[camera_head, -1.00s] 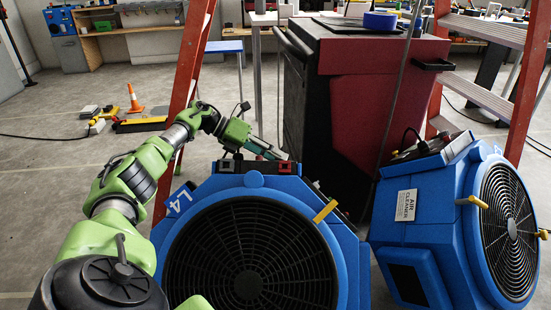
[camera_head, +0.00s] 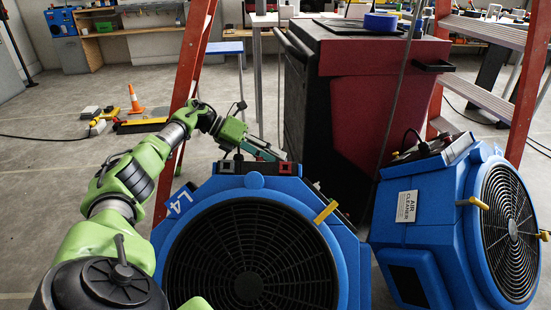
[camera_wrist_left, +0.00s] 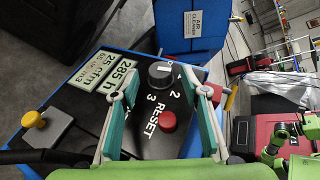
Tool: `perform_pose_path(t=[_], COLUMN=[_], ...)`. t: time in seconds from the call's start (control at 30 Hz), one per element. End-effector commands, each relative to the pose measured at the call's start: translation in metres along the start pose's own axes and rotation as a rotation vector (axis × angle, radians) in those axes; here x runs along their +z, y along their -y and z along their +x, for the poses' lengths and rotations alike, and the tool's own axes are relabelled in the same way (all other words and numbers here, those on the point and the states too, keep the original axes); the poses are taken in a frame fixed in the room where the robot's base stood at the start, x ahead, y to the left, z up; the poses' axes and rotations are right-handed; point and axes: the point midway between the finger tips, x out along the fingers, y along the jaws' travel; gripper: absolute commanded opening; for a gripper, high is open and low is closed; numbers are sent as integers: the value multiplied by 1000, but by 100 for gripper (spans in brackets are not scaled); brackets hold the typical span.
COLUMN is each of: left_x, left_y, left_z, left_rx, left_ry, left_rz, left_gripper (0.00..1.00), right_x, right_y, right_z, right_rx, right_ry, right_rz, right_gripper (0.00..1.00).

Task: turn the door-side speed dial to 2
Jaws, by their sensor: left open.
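In the head view my left gripper (camera_head: 265,151) is behind the top of the blue machine marked L4 (camera_head: 253,182), and the dial is hidden there. My right gripper is not seen.
A red RESET button (camera_wrist_left: 167,121) lies close to the dial, between the fingers' lower parts. A yellow knob (camera_wrist_left: 34,119) is at the panel's left. A second blue machine (camera_head: 430,215) stands to the right. A red and black cabinet (camera_head: 375,110) and an orange ladder (camera_head: 193,75) stand behind.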

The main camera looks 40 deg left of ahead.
Motion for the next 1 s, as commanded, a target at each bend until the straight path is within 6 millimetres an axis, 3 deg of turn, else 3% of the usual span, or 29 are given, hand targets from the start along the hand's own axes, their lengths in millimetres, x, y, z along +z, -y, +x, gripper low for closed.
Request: perform_pose_path(t=[0.3, 0.5, 0.7, 1.0], left_x=[1, 0, -1, 0], left_y=[0, 0, 0, 3], left_z=[-68, -97, -106, -103], left_rx=[3, 1, 1, -5], left_ry=[4, 2, -1, -4], left_rz=[0, 1, 0, 4], left_gripper=[42, 42, 42, 42], right_x=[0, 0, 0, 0], right_y=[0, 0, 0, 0], right_z=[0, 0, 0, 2], right_rx=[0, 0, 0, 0], right_ry=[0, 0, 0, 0], right_rz=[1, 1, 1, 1], right_gripper=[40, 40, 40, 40])
